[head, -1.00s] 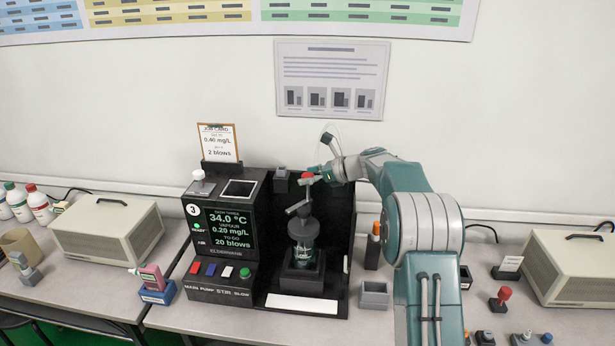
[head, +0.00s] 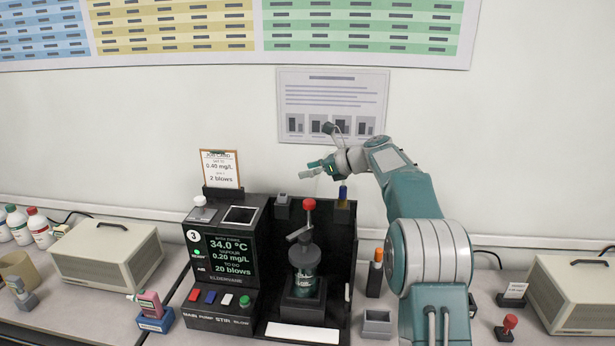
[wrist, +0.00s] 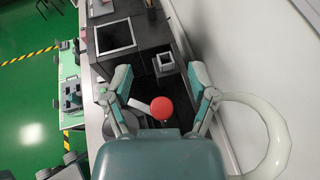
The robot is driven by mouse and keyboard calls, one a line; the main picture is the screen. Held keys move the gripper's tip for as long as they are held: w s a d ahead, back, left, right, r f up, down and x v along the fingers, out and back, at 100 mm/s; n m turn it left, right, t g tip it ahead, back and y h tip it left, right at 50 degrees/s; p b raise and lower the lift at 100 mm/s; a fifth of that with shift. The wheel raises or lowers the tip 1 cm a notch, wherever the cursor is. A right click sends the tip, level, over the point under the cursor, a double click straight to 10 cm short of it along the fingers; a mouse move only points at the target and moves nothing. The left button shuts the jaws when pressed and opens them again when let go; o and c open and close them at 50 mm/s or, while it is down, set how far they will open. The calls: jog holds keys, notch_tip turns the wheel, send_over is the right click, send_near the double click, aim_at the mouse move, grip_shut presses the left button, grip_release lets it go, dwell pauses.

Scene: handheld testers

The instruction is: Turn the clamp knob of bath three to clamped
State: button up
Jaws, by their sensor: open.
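Bath three (head: 198,262) is a black unit with a lit screen, marked 3. A jar (head: 305,258) stands in its open bay under a grey lever (head: 299,234). A red ball knob (head: 309,204) stands upright on a stalk above the jar. I cannot tell for sure which part is the clamp knob. My gripper (head: 314,168) is open and empty, above and apart from the red ball. In the wrist view the red ball (wrist: 162,107) shows between the spread fingers of my gripper (wrist: 159,76).
Small grey holders (head: 282,207) sit along the bay's back wall, one with a blue item (head: 343,191). An orange-topped item (head: 377,257) and a grey open box (head: 377,323) stand right of the bay. Beige boxes (head: 104,256) flank the bench.

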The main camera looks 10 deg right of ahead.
aim_at(305, 203)
jog(key=shift+f+n, duration=0.15)
jog(key=shift+n, duration=0.15)
jog(key=c, duration=0.5)
jog(key=shift+s+a+f+n, duration=0.15)
jog(key=shift+f+n, duration=0.1)
jog(key=shift+n, duration=0.45)
grip_shut()
jog(key=s+f+n+h, duration=0.1)
jog(key=f+n+h, duration=0.1)
jog(key=n, duration=0.4)
jog(key=s+a+f+n+h, duration=0.1)
jog(key=s+f+n, duration=0.1)
jog(key=n, duration=0.5)
jog(key=s+f+n+h, duration=0.1)
jog(key=f+n+h, duration=0.1)
jog(key=n, duration=0.4)
jog(key=shift+s+a+f+n+g+h, duration=0.15)
jog(key=shift+s+a+n+g+h, duration=0.15)
jog(key=shift+n, duration=0.1)
jog(key=n, duration=0.2)
jog(key=s+f+n, duration=0.1)
jog(key=n, duration=0.1)
jog(key=shift+h, duration=0.3)
jog(key=n, duration=0.1)
jog(key=s+n, duration=0.1)
jog(key=n, duration=0.1)
jog(key=f+n+h, duration=0.1)
jog(key=n, duration=0.1)
jog(key=shift+s, duration=0.15)
jog(key=x, duration=1)
